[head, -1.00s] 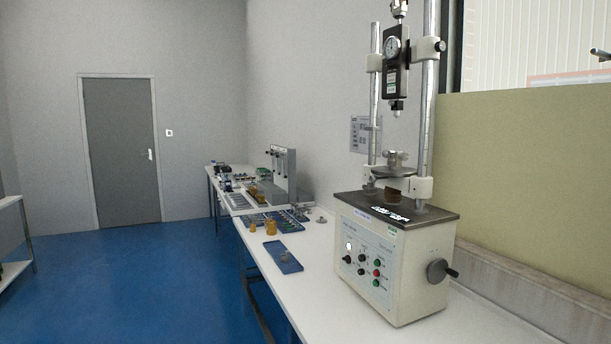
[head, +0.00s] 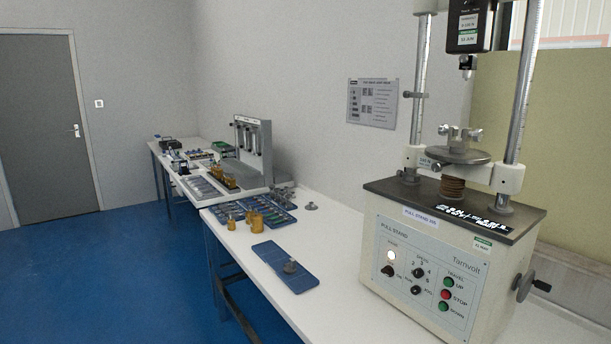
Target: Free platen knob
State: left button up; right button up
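The pull stand (head: 445,250) is a cream machine with a control panel, standing on the white bench at the right. Its round grey platen (head: 453,155) sits on a copper-coloured ribbed column (head: 453,187) above the dark top plate. A metal clamp piece with small side knobs (head: 460,132) is on top of the platen; which of these is the platen knob I cannot tell. A black hand crank (head: 541,285) sticks out of the machine's right side. Neither of my grippers is in view.
Brass weights (head: 257,222), a blue parts tray (head: 272,203) and a grey tester (head: 255,150) stand farther back. Blue floor is clear at left.

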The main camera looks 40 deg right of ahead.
aim_at(437, 167)
jog(key=i+j+z, duration=0.1)
jog(key=i+z, duration=0.3)
jog(key=i+j+z, duration=0.4)
jog(key=i, duration=0.15)
jog(key=l, duration=0.1)
